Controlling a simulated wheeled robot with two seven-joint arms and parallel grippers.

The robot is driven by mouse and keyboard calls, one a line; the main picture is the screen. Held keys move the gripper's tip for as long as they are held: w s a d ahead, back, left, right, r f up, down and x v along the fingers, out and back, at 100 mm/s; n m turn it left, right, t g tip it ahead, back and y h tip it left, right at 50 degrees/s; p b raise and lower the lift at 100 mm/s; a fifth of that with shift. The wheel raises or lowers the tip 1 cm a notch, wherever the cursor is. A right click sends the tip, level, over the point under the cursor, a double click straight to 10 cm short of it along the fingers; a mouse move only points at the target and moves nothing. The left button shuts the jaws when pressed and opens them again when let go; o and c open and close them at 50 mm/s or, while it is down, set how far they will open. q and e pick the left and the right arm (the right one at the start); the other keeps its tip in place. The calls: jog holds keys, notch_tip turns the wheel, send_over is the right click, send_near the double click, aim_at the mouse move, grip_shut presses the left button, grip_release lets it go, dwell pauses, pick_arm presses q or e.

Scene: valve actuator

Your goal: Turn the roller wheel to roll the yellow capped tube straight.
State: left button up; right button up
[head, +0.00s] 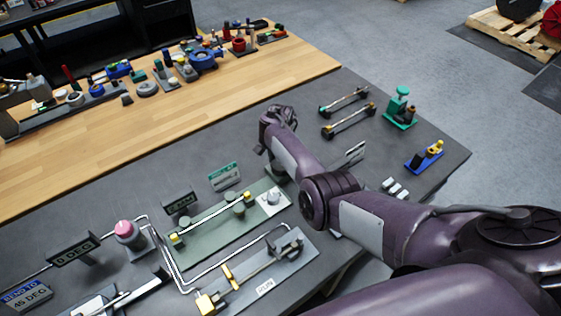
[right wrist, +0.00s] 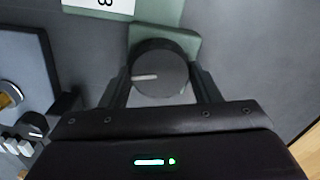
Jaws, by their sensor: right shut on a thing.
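The roller wheel (right wrist: 158,75) is a dark round knob with a pale line mark, on a green base in the right wrist view. My right gripper (right wrist: 160,88) is shut on it, one finger on each side. In the head view my right wrist (head: 277,122) hides most of the wheel. The yellow capped tube (head: 212,216) is a thin pale rod with yellow ends. It lies across green rollers (head: 239,208) on the green plate (head: 205,250). Any slight bend in it is too small to tell. My left gripper is not in view.
A bent-pipe fixture with a RUN label (head: 265,287) stands in front of the plate. A pink button (head: 124,228) and a 0 DEG sign (head: 74,249) are at left. Two rods (head: 345,104) and a green press (head: 401,104) stand at the right.

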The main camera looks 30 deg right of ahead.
jog(key=m+b, duration=0.1)
jog(key=m, duration=0.3)
jog(key=shift+w+m, duration=0.1)
jog(key=shift+m, duration=0.3)
jog(key=m+b, duration=0.1)
jog(key=m, duration=0.3)
jog(key=shift+b, duration=0.35)
jog(key=m+b, duration=0.2)
jog(key=m, duration=0.3)
jog(key=shift+f+b, duration=0.1)
jog(key=shift+b, duration=0.2)
jog(key=m+b, duration=0.3)
jog(key=m, duration=0.1)
jog(key=shift+m, duration=0.3)
jog(key=shift+m+b, duration=0.6)
jog(key=shift+m, duration=1.2)
jog(key=m, duration=0.4)
jog(key=shift+m+b, duration=0.3)
jog(key=shift+m, duration=0.1)
jog(key=shift+r, duration=0.2)
